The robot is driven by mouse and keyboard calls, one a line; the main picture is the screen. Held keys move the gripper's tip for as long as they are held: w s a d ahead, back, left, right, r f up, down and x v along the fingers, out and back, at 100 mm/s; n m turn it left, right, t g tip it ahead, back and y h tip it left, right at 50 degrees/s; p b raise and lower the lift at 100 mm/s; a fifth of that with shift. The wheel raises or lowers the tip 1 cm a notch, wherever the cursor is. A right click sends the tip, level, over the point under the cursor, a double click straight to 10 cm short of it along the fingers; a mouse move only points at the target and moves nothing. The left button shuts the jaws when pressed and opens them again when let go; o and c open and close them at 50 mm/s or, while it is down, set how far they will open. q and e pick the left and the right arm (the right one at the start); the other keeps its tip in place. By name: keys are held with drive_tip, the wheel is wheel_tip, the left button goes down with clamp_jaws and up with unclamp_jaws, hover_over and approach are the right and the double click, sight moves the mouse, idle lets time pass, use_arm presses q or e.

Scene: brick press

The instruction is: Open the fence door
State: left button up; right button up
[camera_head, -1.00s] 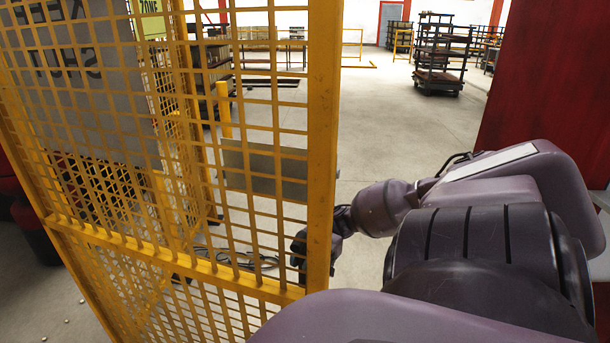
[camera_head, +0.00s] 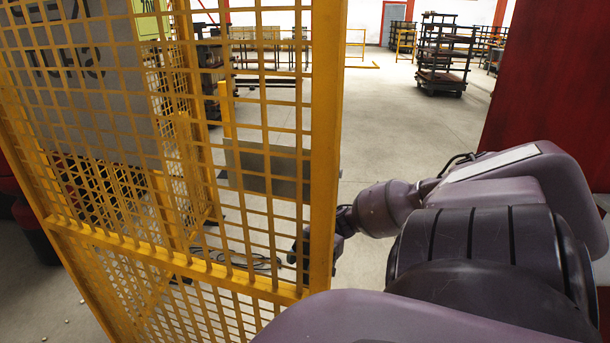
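The yellow mesh fence door (camera_head: 190,265) fills the left half of the head view. Its right edge post (camera_head: 325,150) stands near the middle, with open floor to the right of it. My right arm comes in from the right. My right gripper (camera_head: 298,252) is at the post's lower part, partly behind the post and seen through the mesh. The post hides the contact, so I cannot tell whether its fingers are open or shut. My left gripper is not in view.
A red panel (camera_head: 520,85) stands at the right. A dark rack cart (camera_head: 443,55) stands far back. More yellow fencing and a grey plate (camera_head: 265,170) show through the mesh. The concrete floor (camera_head: 390,120) beyond the post is clear.

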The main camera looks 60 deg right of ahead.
drive_tip(key=b+v, duration=0.2)
drive_tip(key=v, duration=0.8)
drive_tip(key=shift+d, duration=0.4)
drive_tip(key=shift+s, duration=0.1)
idle(0.3)
